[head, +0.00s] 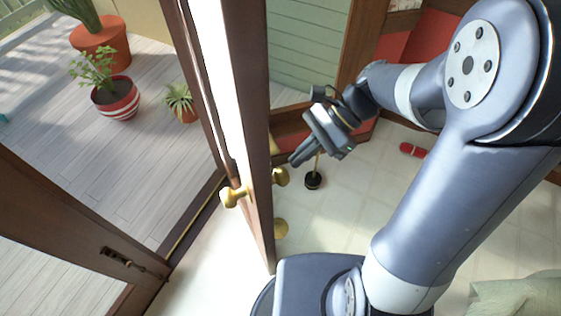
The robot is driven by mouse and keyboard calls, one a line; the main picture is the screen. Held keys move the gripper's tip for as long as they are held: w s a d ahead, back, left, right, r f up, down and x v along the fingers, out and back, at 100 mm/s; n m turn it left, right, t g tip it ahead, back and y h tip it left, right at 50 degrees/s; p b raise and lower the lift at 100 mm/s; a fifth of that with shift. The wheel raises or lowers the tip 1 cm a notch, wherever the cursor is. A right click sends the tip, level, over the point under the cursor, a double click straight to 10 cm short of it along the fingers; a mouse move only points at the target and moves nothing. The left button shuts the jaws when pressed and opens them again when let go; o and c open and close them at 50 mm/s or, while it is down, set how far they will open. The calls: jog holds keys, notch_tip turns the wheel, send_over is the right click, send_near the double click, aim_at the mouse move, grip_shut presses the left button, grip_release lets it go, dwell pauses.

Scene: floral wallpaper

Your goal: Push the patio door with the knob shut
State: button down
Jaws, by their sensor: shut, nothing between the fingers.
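The patio door (256,110) with the knob stands open, seen nearly edge-on, with its brown wooden frame left of my arm. One brass knob (235,196) is on its left face and another brass knob (281,176) is on its right face. My gripper (296,160) is shut and empty, to the right of the door and a little above the right knob in the picture. Whether the fingertips touch the door cannot be told; a small gap seems to show. The other door leaf or frame (60,225) with a latch plate (118,257) is at lower left.
A threshold (195,215) divides the tiled floor from the wooden deck outside. Potted plants (115,97) stand on the deck. A small black-based object (313,180) stands on the tiles below my gripper. A red item (412,150) lies farther right.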

jog(key=shift+s+a+f+p, duration=0.15)
jog(key=shift+s+a, duration=0.25)
jog(key=shift+a, duration=0.3)
jog(key=shift+s+a+f+p, duration=0.1)
jog(key=shift+s+a, duration=0.3)
jog(key=shift+a, duration=0.25)
jog(key=shift+s+a+f+p, duration=0.15)
jog(key=shift+s+a, duration=0.25)
jog(key=shift+a, duration=0.3)
jog(key=shift+a, duration=0.1)
